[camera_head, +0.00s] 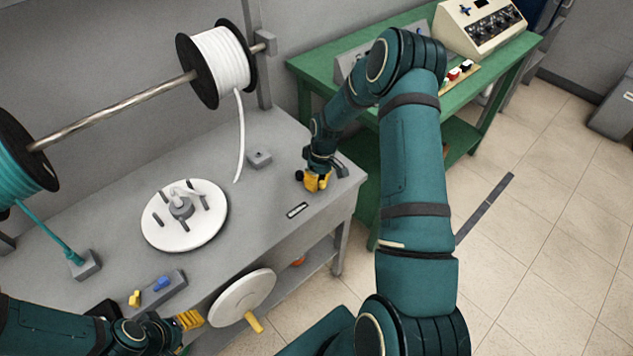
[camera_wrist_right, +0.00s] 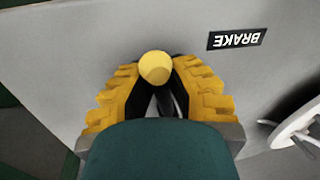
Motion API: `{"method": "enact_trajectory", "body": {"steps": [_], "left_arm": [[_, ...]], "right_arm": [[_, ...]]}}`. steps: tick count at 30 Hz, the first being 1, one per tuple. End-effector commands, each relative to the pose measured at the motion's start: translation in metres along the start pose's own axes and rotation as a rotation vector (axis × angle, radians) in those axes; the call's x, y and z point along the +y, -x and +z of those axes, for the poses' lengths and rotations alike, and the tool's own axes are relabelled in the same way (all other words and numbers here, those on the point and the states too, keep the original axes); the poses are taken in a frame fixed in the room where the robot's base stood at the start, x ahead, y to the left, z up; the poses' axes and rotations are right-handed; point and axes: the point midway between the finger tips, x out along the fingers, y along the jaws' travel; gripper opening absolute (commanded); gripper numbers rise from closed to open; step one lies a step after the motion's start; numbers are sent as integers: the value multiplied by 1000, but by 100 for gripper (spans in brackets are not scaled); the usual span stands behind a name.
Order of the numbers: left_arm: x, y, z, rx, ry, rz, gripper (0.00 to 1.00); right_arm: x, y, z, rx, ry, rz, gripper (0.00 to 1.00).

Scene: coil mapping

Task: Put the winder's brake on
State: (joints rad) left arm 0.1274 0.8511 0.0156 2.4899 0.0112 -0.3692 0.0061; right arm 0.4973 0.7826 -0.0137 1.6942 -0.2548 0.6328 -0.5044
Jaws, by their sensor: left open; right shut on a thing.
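The brake lever's yellow knob (camera_wrist_right: 155,67) sits between the fingers of my right gripper (camera_wrist_right: 160,95) in the right wrist view. A black label reading BRAKE (camera_wrist_right: 237,38) is on the grey surface beside it. In the head view my right gripper (camera_head: 317,182) is low at the bench's right end, shut on the knob, near the label (camera_head: 297,210). The lever is mostly hidden by the fingers. The winder's white disc with pegs (camera_head: 158,234) lies on the bench. My left gripper (camera_head: 190,319) is open and empty, left of the white handwheel (camera_head: 236,298) with its yellow handle (camera_head: 254,322).
A white spool (camera_head: 220,62) and a teal spool (camera_head: 22,160) hang on a bar above the grey bench (camera_head: 255,222). A small block with yellow and blue knobs (camera_head: 160,291) is at the front. A green table (camera_head: 460,115) with a control box (camera_head: 480,27) stands behind.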

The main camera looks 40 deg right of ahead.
Motion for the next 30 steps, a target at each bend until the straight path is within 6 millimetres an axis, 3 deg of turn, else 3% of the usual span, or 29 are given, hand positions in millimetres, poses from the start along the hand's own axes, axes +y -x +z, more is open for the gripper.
{"method": "enact_trajectory", "body": {"steps": [3, 4, 6, 7, 20, 30], "left_arm": [[0, 0, 0, 0, 0, 0, 50], [0, 0, 0, 0, 0, 0, 50], [0, 0, 0, 0, 0, 0, 50], [0, 0, 0, 0, 0, 0, 50], [0, 0, 0, 0, 0, 0, 50], [0, 0, 0, 0, 0, 0, 50]], "right_arm": [[2, -2, 7, -16, -6, -4, 0], [2, -2, 7, -16, -6, -4, 26], [2, -2, 6, -14, -6, -3, 51], [2, -2, 6, -13, -5, -3, 57], [1, 9, 1, -3, 0, 0, 57], [1, 73, 2, -3, -3, 0, 57]]}}
